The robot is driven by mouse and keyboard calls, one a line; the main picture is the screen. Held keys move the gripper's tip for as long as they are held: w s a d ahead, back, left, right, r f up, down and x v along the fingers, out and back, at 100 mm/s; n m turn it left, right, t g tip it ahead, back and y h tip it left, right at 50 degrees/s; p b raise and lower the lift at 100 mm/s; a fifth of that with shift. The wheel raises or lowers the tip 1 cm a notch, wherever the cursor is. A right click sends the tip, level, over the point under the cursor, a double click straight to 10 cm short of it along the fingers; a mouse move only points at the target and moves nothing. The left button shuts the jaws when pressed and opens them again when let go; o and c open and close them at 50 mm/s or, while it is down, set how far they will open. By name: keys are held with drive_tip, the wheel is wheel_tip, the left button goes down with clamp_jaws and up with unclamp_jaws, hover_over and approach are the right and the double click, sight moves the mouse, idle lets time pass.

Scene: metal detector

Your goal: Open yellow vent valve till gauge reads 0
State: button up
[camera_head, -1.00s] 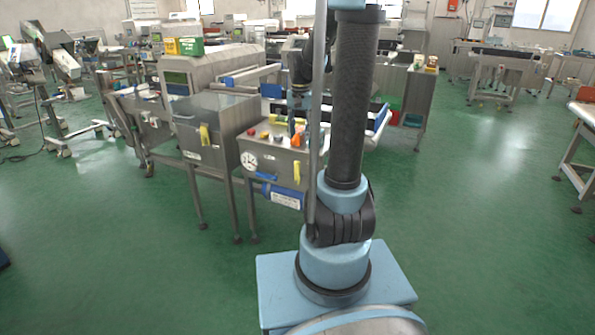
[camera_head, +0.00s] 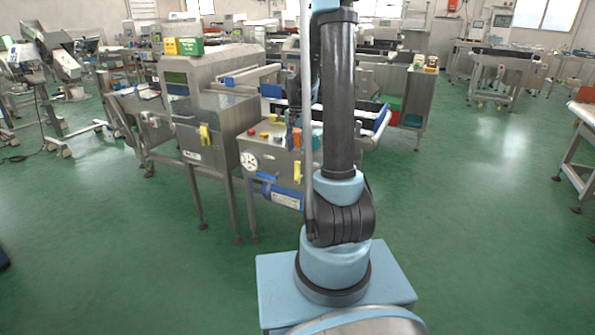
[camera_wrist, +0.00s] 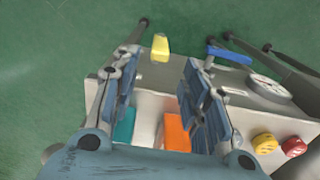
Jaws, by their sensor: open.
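The yellow vent valve handle (camera_head: 298,171) is on the front of a steel box, right of a round white gauge (camera_head: 249,161). In the wrist view the yellow handle (camera_wrist: 160,47) shows beyond the gap of my gripper (camera_wrist: 164,65), apart from both fingers. My gripper is open with nothing held; in the head view my arm largely hides it. The gauge (camera_wrist: 268,88) also shows at the right of the wrist view, at a slant; its needle reading is too small to tell.
A blue lever (camera_wrist: 229,54) sits between valve and gauge. Red (camera_wrist: 293,146) and yellow (camera_wrist: 265,143) buttons and an orange part (camera_wrist: 177,132) are on the box top. A blue cylinder (camera_head: 287,195) hangs below. Another yellow handle (camera_head: 204,135) is on the left cabinet. Green floor in front is clear.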

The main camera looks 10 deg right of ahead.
sight(297, 168)
wheel_tip(297, 168, down, 11)
drive_tip(key=shift+r, duration=0.2)
idle(0.3)
